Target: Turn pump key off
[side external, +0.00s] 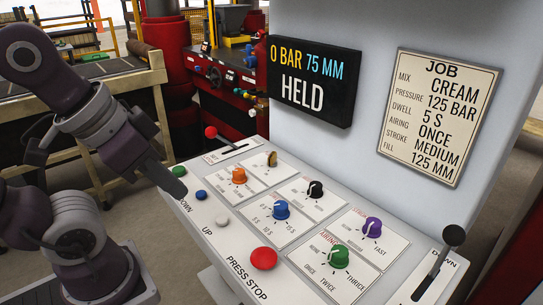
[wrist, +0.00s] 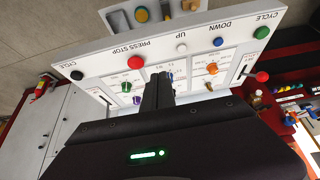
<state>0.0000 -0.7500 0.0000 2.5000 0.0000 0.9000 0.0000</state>
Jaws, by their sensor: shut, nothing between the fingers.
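A small brass key (side external: 271,158) stands in the far-left part of the sloped white control panel (side external: 208,232), behind the orange knob. In the wrist view the brass key (wrist: 209,86) is small, just beyond the orange knob. Its label is too small to read, and I cannot tell its exact turn. My gripper (side external: 177,187) is shut and empty, above the panel's front-left edge near the green and blue buttons, apart from the key. In the wrist view the closed fingers (wrist: 158,88) cover the middle of the panel.
Orange (side external: 239,175), black (side external: 315,188), blue (side external: 281,209), purple (side external: 372,225) and green (side external: 339,256) knobs stand on the panel. A red-ball lever (side external: 211,132) is left, a black-ball lever (side external: 453,236) right. The display (side external: 313,79) reads 0 BAR, 75 MM, HELD.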

